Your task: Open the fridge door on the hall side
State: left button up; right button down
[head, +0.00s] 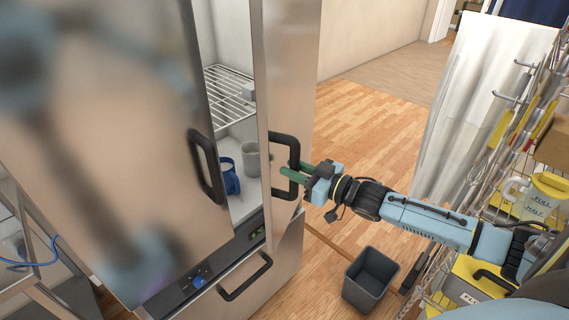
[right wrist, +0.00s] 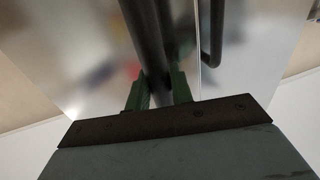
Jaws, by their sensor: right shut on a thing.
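The steel fridge has two upper doors. The right door (head: 296,70) stands partly open, and a gap beside it shows the pale interior with a wire shelf (head: 230,85), a blue mug (head: 229,180) and a grey mug (head: 251,158). My right gripper (head: 290,174) has its green fingers shut around the black handle (head: 283,143) of this right door. The right wrist view shows the fingers on both sides of the dark handle bar (right wrist: 146,45). The left door (head: 100,130) has its own black handle (head: 205,165). My left gripper is not in view.
A lower drawer with a black handle (head: 246,277) is under the doors. A grey bin (head: 370,278) stands on the wooden floor to the right. A wire rack (head: 500,170) with yellow containers and a white curtain (head: 475,100) are at the right. Floor beyond the door is clear.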

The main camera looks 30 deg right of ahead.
jog(key=s+d+n+g+y+b, duration=0.1)
jog(key=s+d, duration=0.3)
jog(key=d, duration=0.5)
jog(key=s+d+n+g+y+b, duration=0.1)
jog(key=s+d, duration=0.4)
jog(key=d, duration=0.5)
jog(key=shift+n+y, duration=0.4)
jog(key=shift+y, duration=0.5)
jog(key=shift+r, duration=0.15)
jog(key=c, duration=1.3)
grip_release()
jog(key=shift+w, duration=0.1)
